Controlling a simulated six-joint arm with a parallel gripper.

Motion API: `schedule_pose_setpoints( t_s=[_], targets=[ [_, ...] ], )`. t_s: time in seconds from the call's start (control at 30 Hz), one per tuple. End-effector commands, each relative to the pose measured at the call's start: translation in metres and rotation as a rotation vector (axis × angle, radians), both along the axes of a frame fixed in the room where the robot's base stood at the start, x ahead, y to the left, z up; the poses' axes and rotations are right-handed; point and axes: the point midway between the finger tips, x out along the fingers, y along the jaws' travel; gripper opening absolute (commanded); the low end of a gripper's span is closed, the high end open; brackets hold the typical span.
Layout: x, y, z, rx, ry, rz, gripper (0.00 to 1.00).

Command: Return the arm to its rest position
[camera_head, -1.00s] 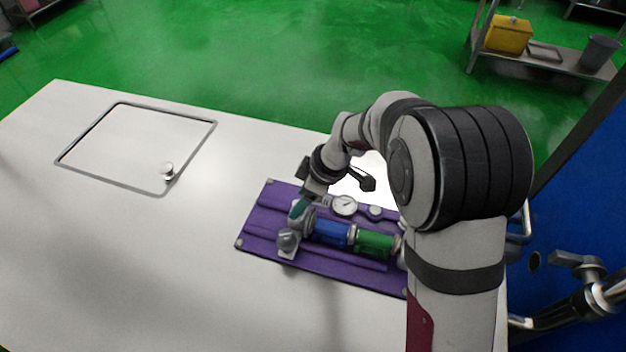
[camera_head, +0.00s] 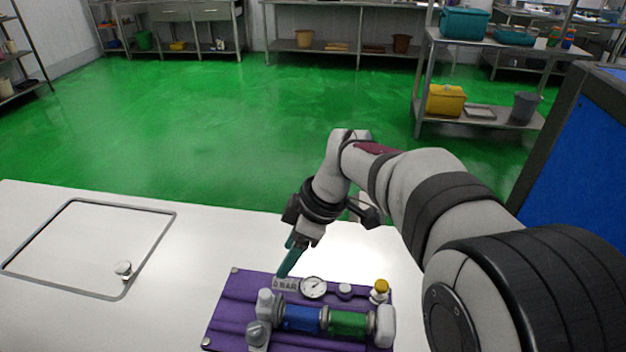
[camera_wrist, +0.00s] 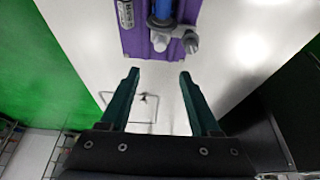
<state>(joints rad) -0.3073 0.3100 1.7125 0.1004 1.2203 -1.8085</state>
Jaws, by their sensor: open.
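My gripper (camera_head: 290,262) has green fingers and hangs over the far left part of the purple board in the head view. In the wrist view my gripper (camera_wrist: 157,75) is open, with nothing between its fingertips. The purple board (camera_head: 228,312) lies on the white table and carries a blue cylinder (camera_head: 302,318), a green cylinder (camera_head: 348,324) and a round gauge (camera_head: 313,287). The near end of the board is cut off by the head view's lower edge. In the wrist view, part of the board (camera_wrist: 133,42) shows ahead of the fingertips.
The white table (camera_head: 190,250) has a framed panel (camera_head: 85,250) with a small knob (camera_head: 123,268) at left. A yellow-topped fitting (camera_head: 380,290) stands on the board's right side. A blue cabinet (camera_head: 580,170) stands at right. Green floor and shelves lie beyond the table.

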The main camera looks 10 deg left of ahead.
Motion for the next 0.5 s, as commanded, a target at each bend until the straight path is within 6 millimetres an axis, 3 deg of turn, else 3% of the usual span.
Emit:
schedule_pose_setpoints(
  t_s=[0.07, 0.17, 0.3, 0.4, 0.5],
  targets=[
    [-0.005, -0.007, 0.003, -0.006, 0.017, -0.049, 0.63],
    [-0.040, -0.045, 0.016, -0.040, 0.128, -0.359, 0.63],
    [-0.129, -0.115, 0.019, -0.113, 0.357, -1.079, 0.63],
    [-0.186, -0.147, 0.006, -0.145, 0.475, -1.532, 0.63],
    [-0.223, -0.163, -0.008, -0.160, 0.542, -1.833, 0.63]
  ],
)
